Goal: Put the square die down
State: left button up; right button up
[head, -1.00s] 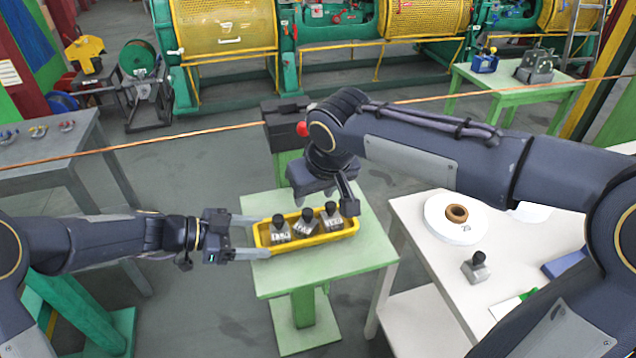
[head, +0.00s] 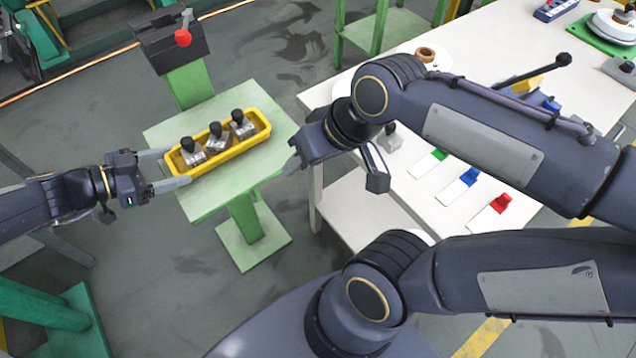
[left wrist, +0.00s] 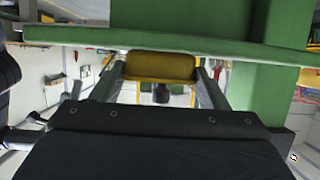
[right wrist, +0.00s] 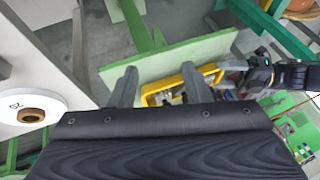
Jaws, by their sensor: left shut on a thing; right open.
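A yellow tray (head: 222,152) stands on the small green table (head: 205,205). Three grey metal dies with black knobs sit in it: a left die (head: 192,153), a middle die (head: 217,138) and a right die (head: 242,125). I cannot tell which is the square die. My left gripper (head: 166,170) is shut on the tray's near-left end, also visible in the left wrist view (left wrist: 160,67). My right gripper (head: 335,172) is open and empty, right of the tray. Another grey die (head: 391,138) stands on the white table, partly hidden by my right gripper.
A dark box with a red knob (head: 175,42) stands behind the green table. Floor is clear between the tables.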

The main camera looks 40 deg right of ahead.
pick_arm(q)
jog(key=shift+r, duration=0.1)
pick_arm(e)
jog(key=shift+m+t, duration=0.3)
jog(key=shift+m, duration=0.2)
jog(key=s+f, duration=0.3)
jog(key=s, duration=0.1)
jog(key=shift+a, duration=0.35)
pick_arm(q)
jog(key=o, duration=1.1)
jog(key=shift+a, duration=0.1)
